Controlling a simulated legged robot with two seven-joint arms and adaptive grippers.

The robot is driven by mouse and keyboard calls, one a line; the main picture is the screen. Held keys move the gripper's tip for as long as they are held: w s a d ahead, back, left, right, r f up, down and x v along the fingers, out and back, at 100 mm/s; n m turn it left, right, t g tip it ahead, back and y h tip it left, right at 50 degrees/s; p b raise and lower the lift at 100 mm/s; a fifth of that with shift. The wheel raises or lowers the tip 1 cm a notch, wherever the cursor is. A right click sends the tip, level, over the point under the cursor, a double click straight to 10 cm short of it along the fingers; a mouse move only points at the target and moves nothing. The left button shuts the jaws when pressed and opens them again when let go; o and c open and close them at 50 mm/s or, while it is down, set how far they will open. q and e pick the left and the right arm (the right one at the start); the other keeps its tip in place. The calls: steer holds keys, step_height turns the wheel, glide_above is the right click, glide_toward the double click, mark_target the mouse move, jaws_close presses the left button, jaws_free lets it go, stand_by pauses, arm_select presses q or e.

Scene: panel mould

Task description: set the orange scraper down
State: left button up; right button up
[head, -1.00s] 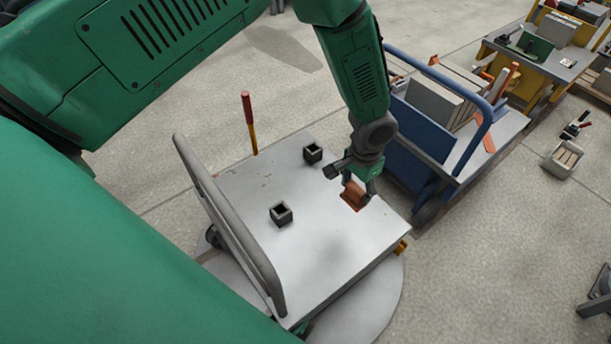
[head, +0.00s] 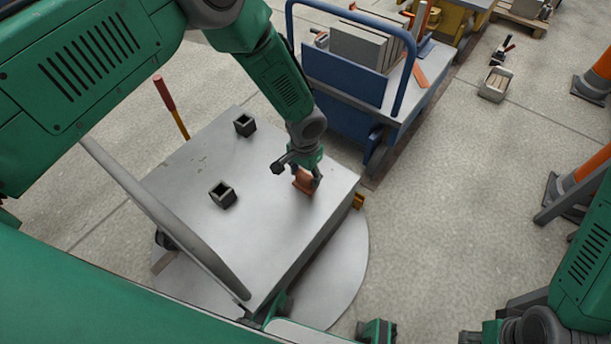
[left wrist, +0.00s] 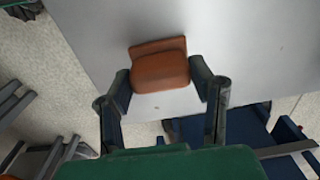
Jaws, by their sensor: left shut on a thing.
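My left gripper (head: 305,184) is shut on the orange scraper (head: 302,181) over the right part of the grey trolley top (head: 270,215). In the left wrist view the scraper (left wrist: 160,70) sits between the two dark fingers (left wrist: 164,90), with its orange block and flat edge showing. The scraper is at or just above the top; I cannot tell whether it touches. My right arm shows at the lower right of the head view, but its fingers are cut off by the bottom edge.
Two dark square sockets (head: 222,194) (head: 245,124) stand on the trolley top, left of the scraper. A grey push bar (head: 165,215) runs along its left side. A red-handled stick (head: 170,105) rises behind. A blue cart (head: 345,80) stands close behind the right corner.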

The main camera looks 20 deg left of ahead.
mark_target(298, 172)
arm_select(q)
steer(key=shift+a+f, duration=0.2)
steer(key=shift+a, duration=0.5)
steer(key=shift+a+f, duration=0.15)
steer(key=shift+a, duration=0.15)
steer(key=o, duration=0.9)
steer(key=shift+a+f, duration=0.1)
steer(key=shift+a, duration=0.05)
steer(key=shift+o, duration=1)
steer(key=shift+d+r, duration=0.3)
steer(key=shift+d, duration=0.45)
steer(key=shift+d+r, duration=0.1)
steer(key=shift+r, duration=0.2)
steer(key=r+p, duration=0.1)
steer(key=r, duration=0.2)
steer(key=a+r+p, duration=0.1)
steer(key=r+p, duration=0.1)
steer(key=r, duration=0.1)
steer(key=shift+a+r, duration=0.15)
steer(key=shift+r, duration=0.25)
step_height(298, 172, up, 4)
steer(key=shift+r+p, duration=0.25)
steer(key=shift+p, duration=0.75)
arm_select(e)
steer(key=r, duration=0.2)
steer(key=a+r, duration=0.1)
steer(key=r, duration=0.2)
steer(key=shift+a+r, duration=0.1)
steer(key=shift+a, duration=0.05)
